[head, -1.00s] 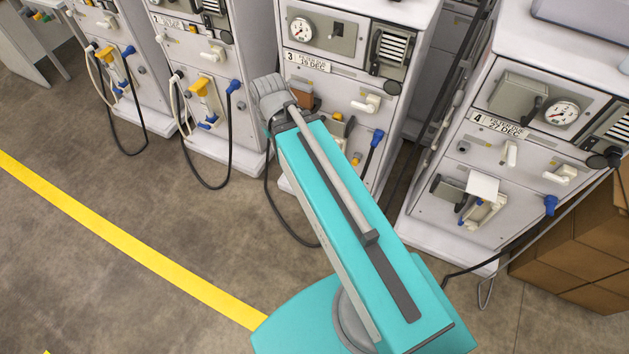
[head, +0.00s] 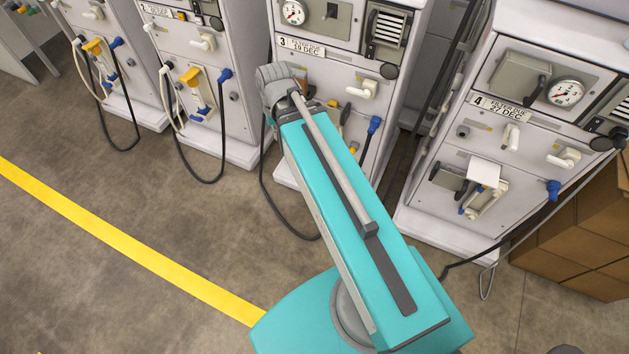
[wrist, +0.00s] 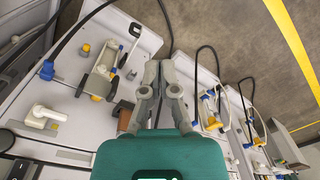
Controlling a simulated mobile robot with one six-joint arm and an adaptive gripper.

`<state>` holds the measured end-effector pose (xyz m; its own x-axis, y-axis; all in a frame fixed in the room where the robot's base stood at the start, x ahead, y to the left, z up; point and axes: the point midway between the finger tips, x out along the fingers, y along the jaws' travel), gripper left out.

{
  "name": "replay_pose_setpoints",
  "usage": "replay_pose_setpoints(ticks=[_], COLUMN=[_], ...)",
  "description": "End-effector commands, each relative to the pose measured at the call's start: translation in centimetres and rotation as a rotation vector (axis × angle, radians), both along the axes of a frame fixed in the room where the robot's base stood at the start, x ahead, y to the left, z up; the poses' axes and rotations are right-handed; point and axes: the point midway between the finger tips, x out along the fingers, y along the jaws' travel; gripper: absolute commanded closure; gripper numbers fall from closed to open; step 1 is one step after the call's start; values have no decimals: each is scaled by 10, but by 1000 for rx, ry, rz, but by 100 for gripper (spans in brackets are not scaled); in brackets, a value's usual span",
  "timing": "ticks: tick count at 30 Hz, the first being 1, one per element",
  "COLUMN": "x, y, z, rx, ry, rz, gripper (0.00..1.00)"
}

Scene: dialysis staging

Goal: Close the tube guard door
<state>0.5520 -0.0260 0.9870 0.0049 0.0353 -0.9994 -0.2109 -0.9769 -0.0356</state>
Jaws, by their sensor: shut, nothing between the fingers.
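In the wrist view, my gripper (wrist: 160,66) is shut and empty, its fingertips over the edge of machine 3, close to its tube holder. The tube holder (wrist: 98,82) is a pale bracket with yellow parts, left of my fingers and apart from them in the picture. A narrow pale piece with a dark end (wrist: 133,32) stands out beside it; I cannot tell whether it is the guard door. In the head view, machine 3 (head: 330,72) is partly covered by my arm, which hides most of the holder and my fingers.
Machine 4 (head: 500,140) stands to the right, with a white plate (head: 484,173) on its front. Other machines with hanging dark hoses (head: 188,165) stand to the left. Brown boxes (head: 575,245) are at the right. The floor (head: 130,270) at front left is clear.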

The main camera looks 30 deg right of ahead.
Motion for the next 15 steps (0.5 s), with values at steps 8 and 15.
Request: replay_pose_setpoints(ticks=[8, 15], x=[17, 30], y=[-24, -47], z=[-67, -114], rx=[45, 85], ry=[2, 10], rz=[-247, -462], gripper=[100, 100])
